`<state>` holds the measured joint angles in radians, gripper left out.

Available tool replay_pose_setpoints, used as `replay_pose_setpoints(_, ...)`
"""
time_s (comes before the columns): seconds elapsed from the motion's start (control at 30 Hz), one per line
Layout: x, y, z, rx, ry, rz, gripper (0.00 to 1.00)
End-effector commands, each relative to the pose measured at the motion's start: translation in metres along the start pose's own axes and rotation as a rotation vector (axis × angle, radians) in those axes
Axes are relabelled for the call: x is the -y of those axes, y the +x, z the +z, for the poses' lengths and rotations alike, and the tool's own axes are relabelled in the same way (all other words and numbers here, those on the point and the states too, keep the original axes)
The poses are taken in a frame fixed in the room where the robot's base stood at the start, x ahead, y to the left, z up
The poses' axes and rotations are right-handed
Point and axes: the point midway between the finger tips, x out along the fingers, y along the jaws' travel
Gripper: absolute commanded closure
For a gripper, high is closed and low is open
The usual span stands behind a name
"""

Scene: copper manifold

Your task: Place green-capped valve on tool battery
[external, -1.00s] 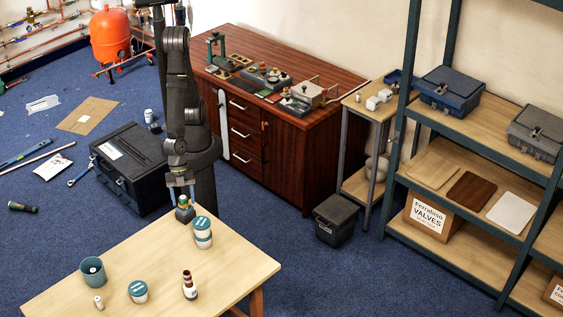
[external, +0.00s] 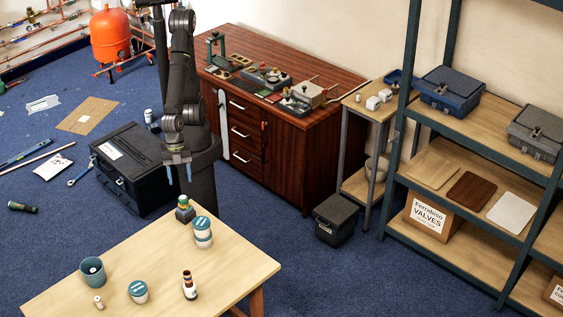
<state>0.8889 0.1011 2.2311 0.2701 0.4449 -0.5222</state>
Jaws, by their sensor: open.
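The green-capped valve (external: 184,201) is a small brass-coloured piece with a green top. It stands on the dark tool battery (external: 184,214) at the back corner of the wooden table, looks upright, and appears to touch the battery. My gripper (external: 179,177) is open and empty, above and slightly left of the valve, clear of it. The battery's right side is partly hidden by a stack of teal-lidded tubs.
The stacked tubs (external: 203,233) stand close beside the battery. A teal cup (external: 93,271), a small pale fitting (external: 99,302), another lidded tub (external: 138,292) and a banded bottle (external: 190,285) stand nearer the front. The table's right side (external: 240,265) is bare.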

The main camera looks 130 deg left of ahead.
Motion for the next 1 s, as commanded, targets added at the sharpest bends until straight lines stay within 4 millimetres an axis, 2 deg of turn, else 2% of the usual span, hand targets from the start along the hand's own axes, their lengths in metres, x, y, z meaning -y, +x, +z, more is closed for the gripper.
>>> replay_pose_setpoints(0.2, 0.0, -0.024, 0.0, -0.002, 0.0, 0.0, 0.43)
replay_pose_setpoints(0.4, 0.0, -0.034, 0.0, 0.0, -0.001, 0.0, 0.43)
replay_pose_setpoints(0.8, 0.0, -0.035, 0.0, 0.001, -0.001, 0.0, 0.43)
replay_pose_setpoints(1.0, 0.0, -0.025, 0.0, 0.003, 0.0, -0.002, 0.43)
